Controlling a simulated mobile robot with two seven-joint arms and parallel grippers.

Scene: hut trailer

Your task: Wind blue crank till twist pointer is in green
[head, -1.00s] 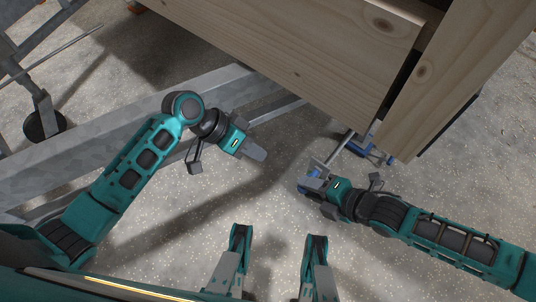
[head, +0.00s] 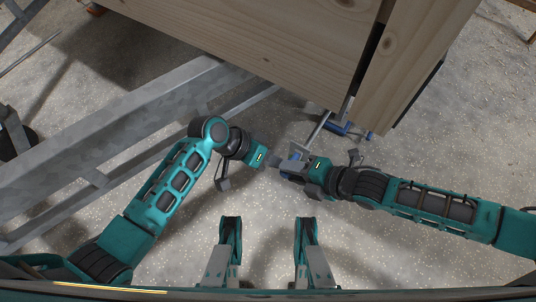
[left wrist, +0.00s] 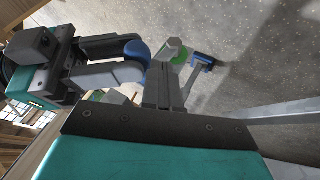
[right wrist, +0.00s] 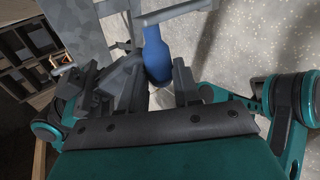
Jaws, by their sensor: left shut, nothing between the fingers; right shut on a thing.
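The blue crank grip (right wrist: 157,55) is between the fingers of my right gripper (right wrist: 160,88), which is shut on it. The grip also shows in the left wrist view (left wrist: 137,53). In the head view my right gripper (head: 284,168) is below the wooden trailer's edge and largely hides the grip. A grey crank rod (head: 318,130) runs up from there toward the trailer. My left gripper (left wrist: 165,88) is shut and empty, close beside the right one. Beyond its fingers is a green patch (left wrist: 181,56) by a round grey part; I cannot make out a pointer's position.
The wooden trailer body (head: 270,40) overhangs at the top. A galvanised drawbar beam (head: 110,125) runs diagonally at the left, close to my left arm. A blue part (head: 338,128) shows under the trailer's corner. The speckled floor (head: 430,150) is open at the right.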

